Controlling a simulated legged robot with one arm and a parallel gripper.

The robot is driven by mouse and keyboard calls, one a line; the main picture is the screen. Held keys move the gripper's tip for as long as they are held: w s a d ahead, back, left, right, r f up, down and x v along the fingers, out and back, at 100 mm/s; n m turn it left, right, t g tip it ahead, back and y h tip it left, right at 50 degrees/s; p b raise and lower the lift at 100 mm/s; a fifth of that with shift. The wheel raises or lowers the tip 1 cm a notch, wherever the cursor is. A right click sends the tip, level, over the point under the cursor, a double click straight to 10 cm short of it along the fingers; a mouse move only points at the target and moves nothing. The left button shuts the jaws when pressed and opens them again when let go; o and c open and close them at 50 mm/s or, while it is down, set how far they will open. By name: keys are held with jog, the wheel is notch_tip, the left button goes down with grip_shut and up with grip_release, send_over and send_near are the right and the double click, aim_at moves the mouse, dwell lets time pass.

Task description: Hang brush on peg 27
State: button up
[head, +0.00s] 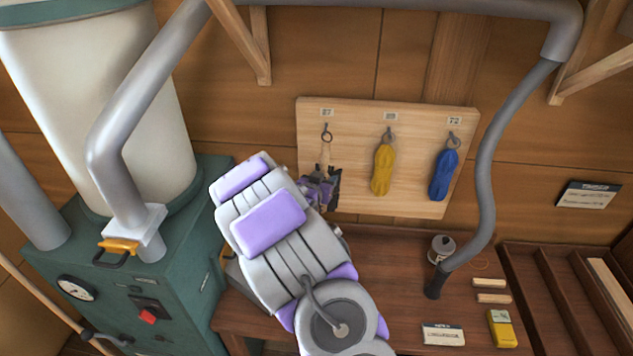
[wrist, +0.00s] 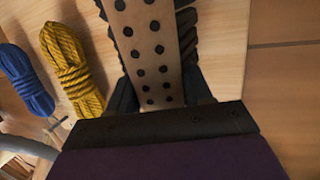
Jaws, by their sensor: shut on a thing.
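My gripper (head: 322,192) is in front of the lower left of the wooden peg board, shut on the brush. The brush's pale handle (head: 325,156) rises from the jaws toward peg 27 (head: 327,128). A dark ring (head: 326,137) shows at that peg, under the label 27; I cannot tell whether it is around the peg or just in front of it. In the wrist view the brush (wrist: 150,45) is a pale wooden strip with rows of dark dots between the black jaws. My arm hides part of the brush in the head view.
A yellow rope bundle (head: 383,168) hangs on the middle peg and a blue one (head: 444,174) on peg 72. A grey hose (head: 487,150) curves right of the board. A green machine (head: 190,280) stands left. The bench (head: 395,270) below holds small items.

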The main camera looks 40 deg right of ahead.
jog(key=shift+w+d, duration=0.25)
jog(key=shift+d, duration=0.65)
grip_shut()
jog(key=shift+w+a+p, duration=0.3)
jog(key=shift+w+p, duration=0.1)
jog(key=shift+w, duration=0.1)
jog(key=shift+w+a+p, duration=0.25)
jog(key=shift+w+p, duration=0.1)
jog(key=shift+w, duration=0.1)
jog(key=o, duration=0.8)
grip_release()
jog(key=shift+d+f, duration=0.1)
jog(key=o, duration=0.5)
jog(key=shift+d+f, duration=0.15)
jog(key=shift+d, duration=0.3)
jog(key=shift+a, duration=0.1)
